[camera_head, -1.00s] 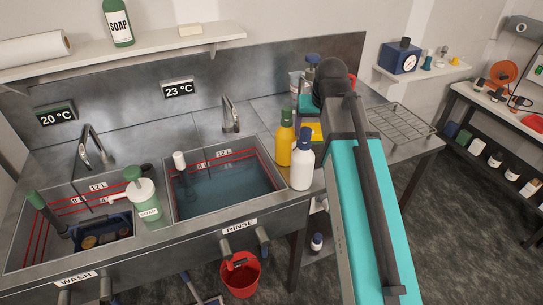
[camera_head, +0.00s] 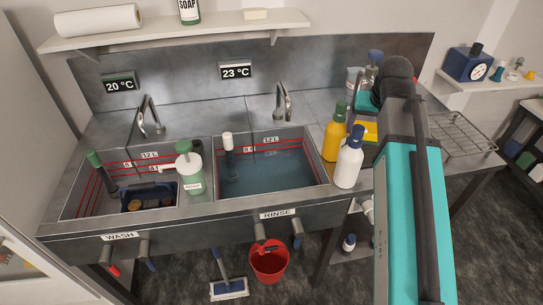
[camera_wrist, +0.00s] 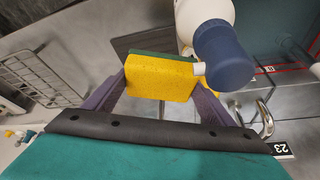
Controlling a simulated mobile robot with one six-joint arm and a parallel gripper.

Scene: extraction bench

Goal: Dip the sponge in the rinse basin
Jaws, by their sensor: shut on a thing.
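My gripper (camera_wrist: 160,88) is shut on the sponge (camera_wrist: 160,77), a yellow block with a dark green layer, held between its two purple fingers. In the head view the sponge (camera_head: 370,131) is a partly hidden yellow patch behind the bottles, beside my arm. The rinse basin (camera_head: 262,197) is the right-hand sink, holding blue-grey water, with red level lines on its walls. The sponge is to the right of this basin, outside it. Part of the basin also shows at the upper right of the wrist view (camera_wrist: 275,25).
A white bottle with a blue cap (camera_head: 348,163) and a yellow bottle (camera_head: 335,137) stand between basin and sponge. A faucet (camera_head: 284,100) rises behind the basin. The wash basin (camera_head: 75,205) with a soap dispenser (camera_head: 190,172) is left. A wire rack (camera_head: 462,133) lies right.

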